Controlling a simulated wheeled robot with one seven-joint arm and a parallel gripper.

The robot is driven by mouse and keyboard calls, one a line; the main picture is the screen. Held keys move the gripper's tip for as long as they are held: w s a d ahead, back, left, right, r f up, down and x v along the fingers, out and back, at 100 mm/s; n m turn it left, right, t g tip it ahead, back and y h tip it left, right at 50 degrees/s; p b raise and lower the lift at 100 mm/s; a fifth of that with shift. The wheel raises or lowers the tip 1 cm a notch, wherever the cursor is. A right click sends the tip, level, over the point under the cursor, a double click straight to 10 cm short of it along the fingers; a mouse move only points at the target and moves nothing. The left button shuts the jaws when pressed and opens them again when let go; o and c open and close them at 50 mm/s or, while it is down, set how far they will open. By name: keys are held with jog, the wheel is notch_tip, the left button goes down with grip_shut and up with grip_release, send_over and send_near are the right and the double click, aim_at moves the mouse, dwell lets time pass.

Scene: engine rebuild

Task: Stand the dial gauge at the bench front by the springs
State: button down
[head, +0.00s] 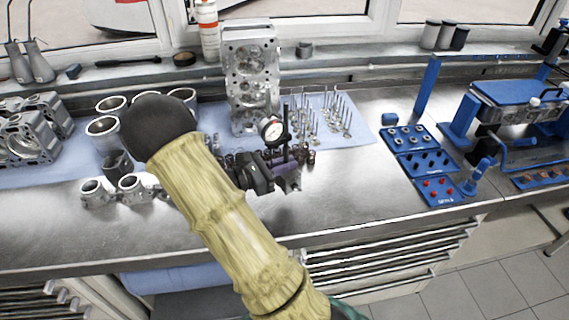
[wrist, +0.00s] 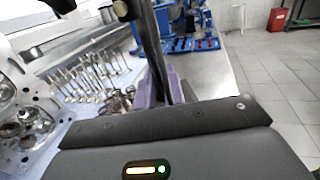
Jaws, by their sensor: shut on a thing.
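The dial gauge (head: 271,131) has a round white face and sits on a dark upright post at the bench front. My gripper (head: 284,170), with purple finger pads, is shut on the post. In the wrist view the dark post (wrist: 147,45) rises between the pads of my gripper (wrist: 162,88) and looks roughly upright. The gauge's foot is hidden by my gripper, so I cannot tell whether it touches the bench. The small dark springs (head: 309,157) stand close beside my gripper, and they show left of the pads in the wrist view (wrist: 118,100).
Upright valves (head: 338,115) stand on the blue cloth (head: 362,135) behind. A cylinder head (head: 250,75) stands behind the gauge. Pistons (head: 130,187) stand at left. Blue trays (head: 437,190) lie at right. Bare steel bench (head: 360,195) is free right of my gripper.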

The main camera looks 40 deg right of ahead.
aim_at(278, 185)
jog(key=shift+f, duration=0.1)
dwell(0.3)
jog(key=shift+f+b, duration=1.85)
jog(key=shift+b, duration=0.3)
jog(key=shift+d+f+b, duration=0.1)
jog(key=shift+f+b, duration=0.4)
jog(key=shift+f, duration=0.65)
jog(key=shift+s, duration=0.15)
jog(key=shift+f, duration=0.3)
